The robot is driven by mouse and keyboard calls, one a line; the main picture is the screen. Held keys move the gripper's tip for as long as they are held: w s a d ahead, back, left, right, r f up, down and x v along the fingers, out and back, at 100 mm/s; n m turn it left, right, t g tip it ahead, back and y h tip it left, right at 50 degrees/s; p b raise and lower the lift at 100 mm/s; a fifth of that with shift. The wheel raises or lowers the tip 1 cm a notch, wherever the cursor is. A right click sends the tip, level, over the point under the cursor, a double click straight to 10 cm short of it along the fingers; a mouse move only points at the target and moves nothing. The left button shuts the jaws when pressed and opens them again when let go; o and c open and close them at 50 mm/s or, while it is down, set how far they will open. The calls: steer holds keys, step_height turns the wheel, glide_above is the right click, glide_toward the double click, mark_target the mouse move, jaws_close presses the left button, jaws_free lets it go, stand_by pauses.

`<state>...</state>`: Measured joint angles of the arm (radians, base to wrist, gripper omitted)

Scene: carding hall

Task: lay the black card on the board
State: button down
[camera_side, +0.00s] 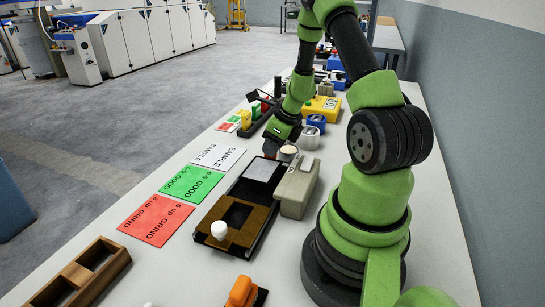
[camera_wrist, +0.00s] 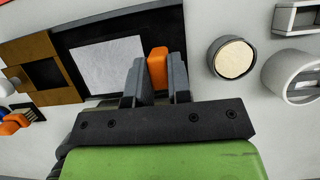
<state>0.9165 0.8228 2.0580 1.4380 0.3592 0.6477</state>
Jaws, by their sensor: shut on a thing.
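The black board (camera_side: 252,240) lies on the table. A pale square sheet (camera_side: 265,169) covers part of its far end, and a brown frame (camera_side: 212,215) with a dark window and white knob (camera_side: 219,230) lies over its near end. The wrist view also shows the board (camera_wrist: 162,33), sheet (camera_wrist: 104,64) and frame (camera_wrist: 30,50). My gripper (camera_side: 274,147) is just beyond the board's far end. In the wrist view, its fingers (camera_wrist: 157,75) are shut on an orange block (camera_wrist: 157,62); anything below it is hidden. I cannot make out a separate black card.
A beige box (camera_side: 297,187) stands right of the board; a round dish (camera_side: 288,152) is near my gripper. Red (camera_side: 156,219), green (camera_side: 191,183) and white (camera_side: 218,156) labelled sheets lie left. A wooden tray (camera_side: 82,273) and orange-handled brush (camera_side: 243,291) are in front.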

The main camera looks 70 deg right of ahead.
steer(key=shift+f, duration=1.75)
steer(key=shift+f, duration=0.15)
steer(key=c, duration=1.1)
jaws_free()
steer(key=shift+o, duration=0.2)
